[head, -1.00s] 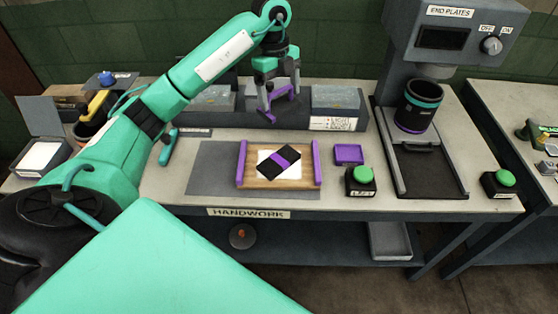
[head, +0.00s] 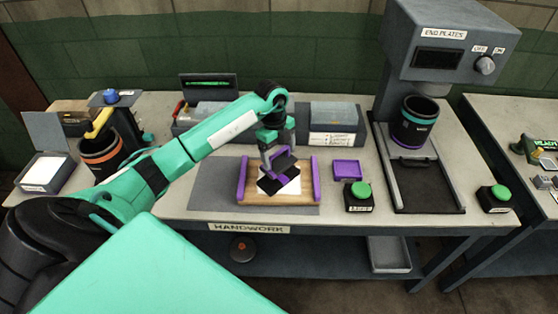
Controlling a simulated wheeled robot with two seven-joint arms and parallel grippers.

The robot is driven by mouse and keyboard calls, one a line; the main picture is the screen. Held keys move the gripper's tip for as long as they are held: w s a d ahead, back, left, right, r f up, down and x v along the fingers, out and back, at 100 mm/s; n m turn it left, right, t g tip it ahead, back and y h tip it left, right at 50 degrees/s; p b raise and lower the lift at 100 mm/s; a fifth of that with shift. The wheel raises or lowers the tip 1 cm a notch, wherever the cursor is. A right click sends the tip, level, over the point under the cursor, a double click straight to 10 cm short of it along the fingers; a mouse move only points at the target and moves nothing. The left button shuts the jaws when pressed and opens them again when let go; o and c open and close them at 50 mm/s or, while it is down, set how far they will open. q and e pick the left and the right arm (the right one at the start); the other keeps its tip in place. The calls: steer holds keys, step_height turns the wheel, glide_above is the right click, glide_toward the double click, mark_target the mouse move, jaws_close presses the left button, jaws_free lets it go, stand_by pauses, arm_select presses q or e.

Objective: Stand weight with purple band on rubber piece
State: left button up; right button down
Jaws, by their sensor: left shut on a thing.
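The black weight with a purple band (head: 284,162) is in my left gripper (head: 277,156), over the wooden board. The weight looks tilted, with one end raised. The gripper is shut on it and its fingers hide part of it. I cannot tell whether its lower end touches the white piece below. That flat white piece (head: 293,187), seemingly the rubber piece, lies on the wooden board (head: 250,198) between two purple rails, partly covered by the weight. My right gripper is not in view.
A small purple tray (head: 347,168) and a green button box (head: 359,196) stand right of the board. A grey mat (head: 213,180) lies under it, free on the left. A black cup (head: 414,123) stands at the end-plate machine. Grey bins (head: 334,118) line the back.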

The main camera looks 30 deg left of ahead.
mark_target(279, 162)
arm_select(q)
steer(key=shift+f+p, duration=0.55)
steer(key=shift+f, duration=1.6)
steer(key=shift+f, duration=0.1)
steer(key=o, duration=1.4)
steer(key=shift+o, duration=0.2)
steer(key=shift+a+r+b, duration=0.1)
steer(key=shift+r+b, duration=0.2)
steer(key=shift+r, duration=0.2)
step_height(279, 162, up, 11)
steer(key=a+b, duration=0.1)
steer(key=b, duration=0.2)
steer(key=shift+w+a, duration=0.15)
steer(key=shift+a, duration=0.1)
